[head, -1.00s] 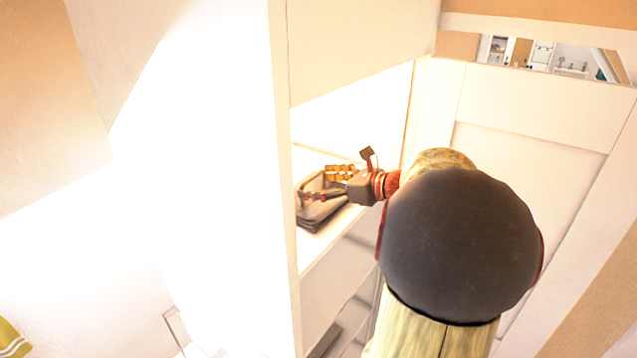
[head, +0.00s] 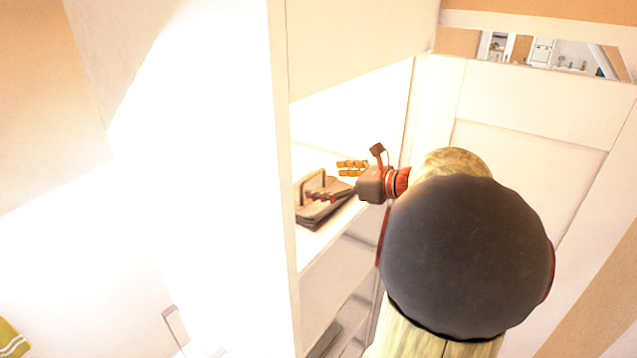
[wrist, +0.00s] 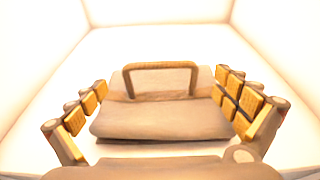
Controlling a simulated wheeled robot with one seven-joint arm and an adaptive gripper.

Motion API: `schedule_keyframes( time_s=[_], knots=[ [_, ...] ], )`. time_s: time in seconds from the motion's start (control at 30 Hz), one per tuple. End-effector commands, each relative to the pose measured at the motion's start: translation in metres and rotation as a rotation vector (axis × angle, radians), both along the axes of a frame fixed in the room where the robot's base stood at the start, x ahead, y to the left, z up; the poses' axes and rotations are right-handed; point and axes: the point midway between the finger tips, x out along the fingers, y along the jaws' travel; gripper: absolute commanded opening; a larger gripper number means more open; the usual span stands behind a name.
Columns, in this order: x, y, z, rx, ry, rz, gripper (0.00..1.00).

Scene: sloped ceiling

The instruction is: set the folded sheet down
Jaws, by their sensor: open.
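The folded sheet (head: 314,212) is a flat grey-brown bundle with a raised loop at its far end. It lies on a white shelf (head: 318,250) inside the cabinet. In the wrist view the folded sheet (wrist: 160,120) lies level between my finger pads, with a gap showing along parts of both sides. My gripper (head: 338,182) is open at the shelf, its fingers spread, one in front of the sheet in the head view. The wrist view shows both orange-padded fingers of my gripper (wrist: 162,84).
The cabinet's side panel (head: 281,180) stands close on the left of the shelf opening. An open panelled door (head: 530,150) is at the right. The shelf behind the sheet looks bare. Lower shelves (head: 335,295) show beneath. Strong glare washes out the left.

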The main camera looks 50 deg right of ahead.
Motion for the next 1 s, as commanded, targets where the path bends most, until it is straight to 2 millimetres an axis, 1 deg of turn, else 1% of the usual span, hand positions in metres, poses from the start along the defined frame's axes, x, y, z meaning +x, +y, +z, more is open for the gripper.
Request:
schedule_keyframes(
  time_s=[0.03, 0.2, 0.3, 0.43, 0.6, 1.0],
  knots=[
    [-0.011, -0.003, 0.002, -0.003, 0.000, -0.005, 1.00],
    [-0.046, -0.006, 0.012, -0.002, 0.000, -0.006, 1.00],
    [-0.063, -0.007, 0.018, -0.002, 0.000, -0.004, 1.00],
    [-0.079, -0.008, 0.023, -0.001, 0.000, -0.004, 1.00],
    [-0.089, -0.008, 0.027, 0.000, 0.001, -0.002, 1.00],
    [-0.090, -0.008, 0.028, 0.001, 0.000, 0.000, 1.00]
  ],
)
